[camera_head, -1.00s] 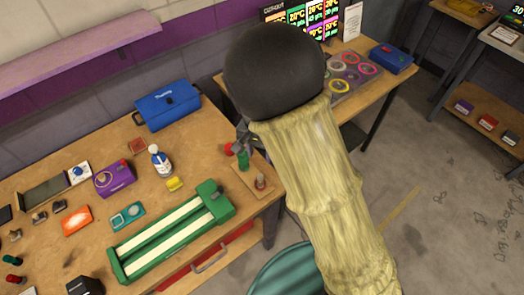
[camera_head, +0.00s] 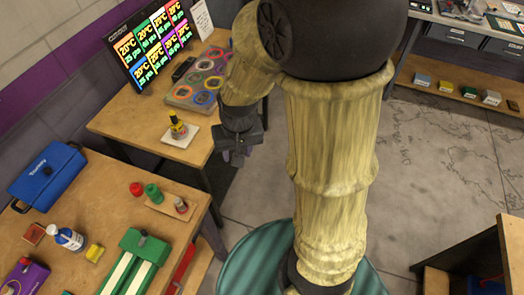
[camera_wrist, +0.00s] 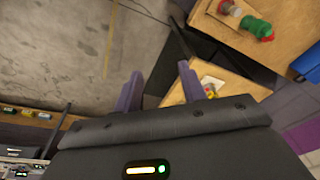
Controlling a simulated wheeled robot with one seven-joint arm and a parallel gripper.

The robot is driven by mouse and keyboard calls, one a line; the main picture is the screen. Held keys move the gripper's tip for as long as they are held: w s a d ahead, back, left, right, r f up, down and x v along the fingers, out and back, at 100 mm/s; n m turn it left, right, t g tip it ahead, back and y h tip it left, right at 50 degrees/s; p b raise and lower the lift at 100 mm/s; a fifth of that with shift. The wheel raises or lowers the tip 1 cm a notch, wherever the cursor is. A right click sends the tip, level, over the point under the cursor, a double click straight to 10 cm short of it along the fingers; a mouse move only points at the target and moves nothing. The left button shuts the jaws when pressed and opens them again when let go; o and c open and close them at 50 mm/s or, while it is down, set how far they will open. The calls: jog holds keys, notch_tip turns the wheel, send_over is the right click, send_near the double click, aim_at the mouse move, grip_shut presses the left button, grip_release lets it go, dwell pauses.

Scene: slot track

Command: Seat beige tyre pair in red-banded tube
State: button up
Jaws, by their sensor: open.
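My gripper (camera_head: 238,152) hangs in the air beside the right edge of the middle table. In the wrist view its two purple fingers (camera_wrist: 160,86) are apart, with nothing between them, above floor and table edges. A grey tray (camera_head: 176,96) with several coloured rings lies on the middle table, left of and beyond my gripper. The rings are too small to tell which one is a red-banded tube. I cannot make out a beige tyre pair in either view.
A small yellow and black item (camera_head: 178,130) stands on a white card near the middle table's front. The near bench holds red and green cylinders (camera_head: 152,192), a green-railed holder (camera_head: 142,252) and a blue case (camera_head: 46,175). Open floor (camera_head: 430,150) lies to the right.

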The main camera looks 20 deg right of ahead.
jog(key=s+d+r, duration=0.1)
jog(key=s+d, duration=0.2)
jog(key=d, duration=0.2)
jog(key=shift+s+d+r+n+t+h, duration=0.15)
jog(key=shift+s+r+n+t+h, duration=0.15)
jog(key=shift+s+n+t, duration=0.1)
